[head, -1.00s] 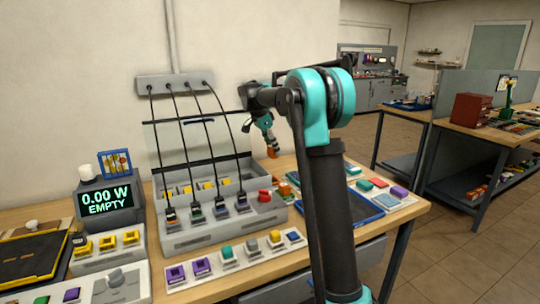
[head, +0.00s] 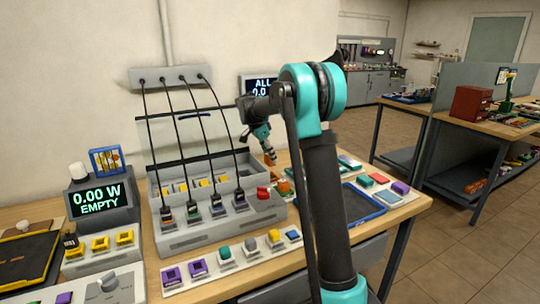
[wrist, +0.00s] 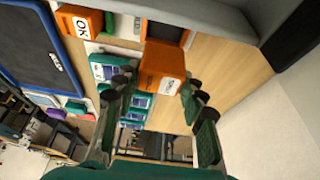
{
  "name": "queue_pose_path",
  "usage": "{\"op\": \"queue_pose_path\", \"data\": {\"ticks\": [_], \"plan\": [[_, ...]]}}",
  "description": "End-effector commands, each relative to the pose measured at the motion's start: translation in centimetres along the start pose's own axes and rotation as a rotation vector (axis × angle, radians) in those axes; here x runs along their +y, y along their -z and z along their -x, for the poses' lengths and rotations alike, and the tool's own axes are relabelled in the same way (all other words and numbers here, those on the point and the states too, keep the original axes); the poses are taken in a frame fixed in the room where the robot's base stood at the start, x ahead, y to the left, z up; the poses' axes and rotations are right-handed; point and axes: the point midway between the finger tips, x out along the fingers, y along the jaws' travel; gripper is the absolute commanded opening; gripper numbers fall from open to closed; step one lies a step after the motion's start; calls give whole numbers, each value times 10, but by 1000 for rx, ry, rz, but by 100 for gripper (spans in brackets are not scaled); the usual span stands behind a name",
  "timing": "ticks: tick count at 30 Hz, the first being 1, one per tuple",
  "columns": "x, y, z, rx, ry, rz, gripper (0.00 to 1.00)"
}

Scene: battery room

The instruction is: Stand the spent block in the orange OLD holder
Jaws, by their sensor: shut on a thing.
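The spent block (wrist: 160,66) is orange with a white label at its near end. In the wrist view it sits between the fingertips of my gripper (wrist: 155,86), which is shut on it. An orange holder (wrist: 149,28) with a dark opening lies just beyond the block at the top of that view. The block overlaps its lower edge, and I cannot tell whether they touch. In the head view my gripper (head: 270,156) points down over the back of the bench, by small orange items; the block is hard to make out there.
An orange item labelled OK (wrist: 80,22) and a blue-rimmed tray (wrist: 40,50) are left in the wrist view. The charger with hanging cables (head: 215,228) stands left of my arm. A red button (head: 263,193) is close below the gripper. Coloured blocks lie at right.

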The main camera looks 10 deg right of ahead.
Motion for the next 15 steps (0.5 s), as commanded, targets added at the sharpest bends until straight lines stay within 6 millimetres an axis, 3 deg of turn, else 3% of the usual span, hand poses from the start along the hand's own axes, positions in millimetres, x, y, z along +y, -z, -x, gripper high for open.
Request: {"op": "queue_pose_path", "data": {"ticks": [15], "plan": [[0, -17, -41, 0, 0, 0, 10]]}}
